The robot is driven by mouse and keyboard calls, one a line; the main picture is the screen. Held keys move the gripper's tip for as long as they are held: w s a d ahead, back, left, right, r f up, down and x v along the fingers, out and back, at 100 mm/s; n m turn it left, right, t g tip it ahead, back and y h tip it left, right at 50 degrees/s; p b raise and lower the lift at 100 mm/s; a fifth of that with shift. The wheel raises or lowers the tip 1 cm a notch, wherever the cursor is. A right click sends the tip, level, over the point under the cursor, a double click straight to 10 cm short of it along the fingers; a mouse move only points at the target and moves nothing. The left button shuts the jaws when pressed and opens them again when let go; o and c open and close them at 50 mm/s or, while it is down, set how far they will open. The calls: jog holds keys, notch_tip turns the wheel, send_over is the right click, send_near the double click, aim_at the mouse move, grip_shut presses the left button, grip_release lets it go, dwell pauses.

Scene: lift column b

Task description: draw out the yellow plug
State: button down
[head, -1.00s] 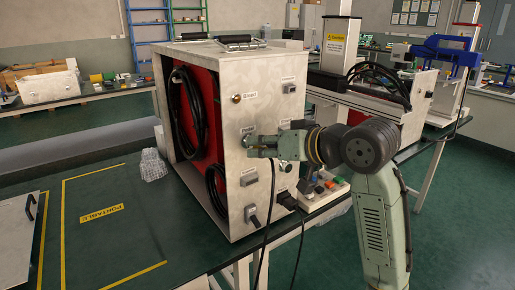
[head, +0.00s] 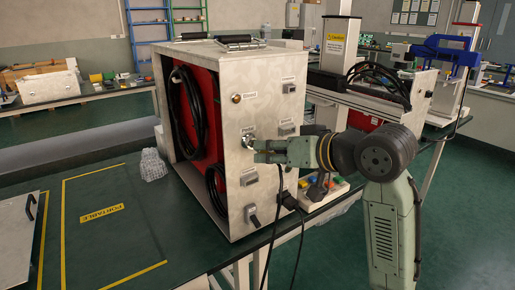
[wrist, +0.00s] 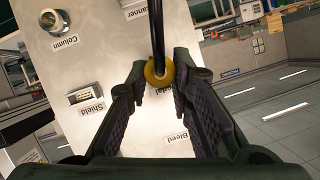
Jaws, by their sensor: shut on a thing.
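In the wrist view the yellow plug (wrist: 158,73) is seen nearly end-on between the two fingertips, with a black cable running up from it. My gripper (wrist: 159,68) is shut on it. In the head view my gripper (head: 259,151) is at the front panel of the metal cabinet (head: 240,179), and the plug cannot be made out there. A bright metal fitting (head: 247,139) shows at the panel just left of the fingertips. The label behind the plug is partly hidden. I cannot tell how much of the plug is still in its socket.
A round connector (wrist: 54,21) labelled Column and a rectangular port (wrist: 86,95) labelled Shield are beside the jaws. Black cables (head: 276,215) hang below my gripper. A power strip with coloured parts (head: 330,186) lies to the right. The marked bench area (head: 105,240) at left is clear.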

jog(key=shift+s+d+f, duration=0.1)
jog(key=shift+s+d, duration=0.7)
jog(key=shift+s, duration=0.3)
jog(key=shift+s+d, duration=0.8)
jog(key=shift+s, duration=0.25)
